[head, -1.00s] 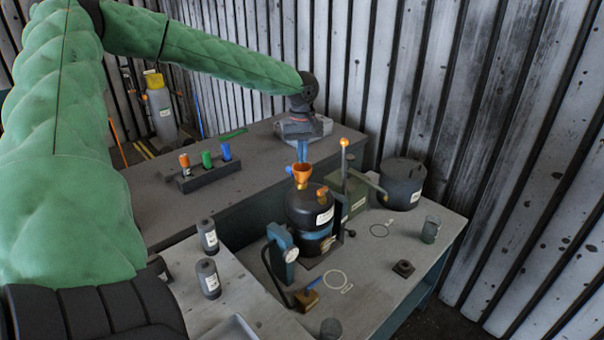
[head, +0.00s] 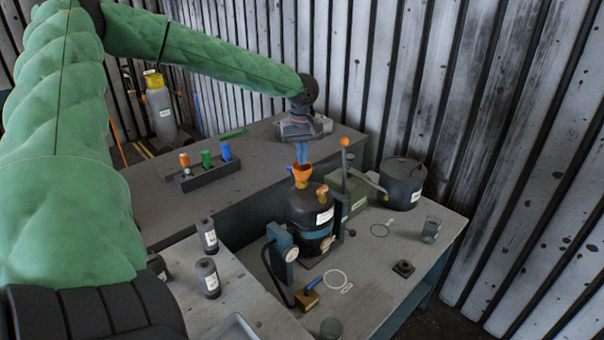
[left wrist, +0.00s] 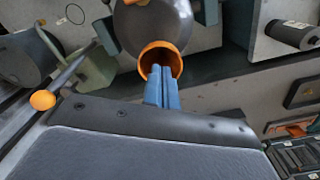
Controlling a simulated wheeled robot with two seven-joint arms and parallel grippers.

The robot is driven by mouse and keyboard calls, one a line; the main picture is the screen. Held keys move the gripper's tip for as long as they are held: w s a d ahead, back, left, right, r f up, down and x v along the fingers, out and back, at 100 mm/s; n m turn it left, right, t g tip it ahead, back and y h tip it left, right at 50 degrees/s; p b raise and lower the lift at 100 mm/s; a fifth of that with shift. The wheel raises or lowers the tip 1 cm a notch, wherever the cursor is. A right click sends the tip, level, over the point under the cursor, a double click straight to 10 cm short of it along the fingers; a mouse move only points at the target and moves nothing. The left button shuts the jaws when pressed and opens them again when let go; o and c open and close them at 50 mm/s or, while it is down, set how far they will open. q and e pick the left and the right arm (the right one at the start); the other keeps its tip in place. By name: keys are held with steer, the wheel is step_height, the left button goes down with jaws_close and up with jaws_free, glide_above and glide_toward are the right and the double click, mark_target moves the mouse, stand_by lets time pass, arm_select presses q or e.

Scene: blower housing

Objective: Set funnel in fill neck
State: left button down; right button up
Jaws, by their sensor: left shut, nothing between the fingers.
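The orange funnel (head: 302,172) stands upright on top of the dark rounded vessel (head: 308,207), at its fill neck. The neck itself is mostly hidden, so I cannot tell how deep the funnel sits. In the left wrist view the funnel (left wrist: 152,52) shows its open mouth beside the vessel's dark body (left wrist: 155,22). My left gripper (head: 302,160) is above the funnel with its blue fingers pointing down. Its fingers are together and empty, and the fingertips (left wrist: 161,72) overlap the funnel's mouth in the wrist view. My right gripper is not in view.
A lever with an orange ball (head: 345,142) rises just right of the vessel. A gauge on a blue stand (head: 283,243) is at its front left. A dark pot (head: 402,184) and a glass (head: 431,229) stand to the right. Bottles (head: 208,278) stand at the left front.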

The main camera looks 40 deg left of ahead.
mark_target(301, 168)
arm_select(q)
steer(key=shift+f, duration=0.45)
steer(key=shift+s+d+f+b, duration=0.1)
steer(key=shift+s+f+b, duration=0.25)
steer(key=shift+f+b, duration=0.2)
steer(key=shift+s+f, duration=0.2)
steer(key=shift+f, duration=0.15)
steer(key=shift+s+d+f+b, duration=0.1)
steer(key=shift+s+f+b, duration=0.15)
steer(key=shift+f+b, duration=0.25)
steer(key=shift+s+d+f+b, duration=0.1)
steer(key=shift+s+f+b, duration=0.1)
steer(key=shift+f+b, duration=0.25)
stand_by(0.4)
steer(key=shift+r, duration=0.15)
steer(key=shift+w+r+p, duration=0.35)
steer(key=shift+r+p, duration=0.35)
steer(key=shift+w+a+r+p, duration=0.1)
steer(key=shift+w+r+p, duration=0.15)
steer(key=shift+r+p, duration=0.3)
steer(key=shift+w+r+p, duration=0.25)
steer(key=shift+r+p, duration=0.2)
steer(key=shift+r, duration=0.2)
steer(key=shift+w+a+r+p, duration=0.1)
steer(key=shift+r+p, duration=0.5)
steer(key=shift+r, duration=0.45)
steer(key=shift+a+r+p, duration=0.1)
steer(key=shift+r+p, duration=0.45)
steer(key=shift+r, duration=0.5)
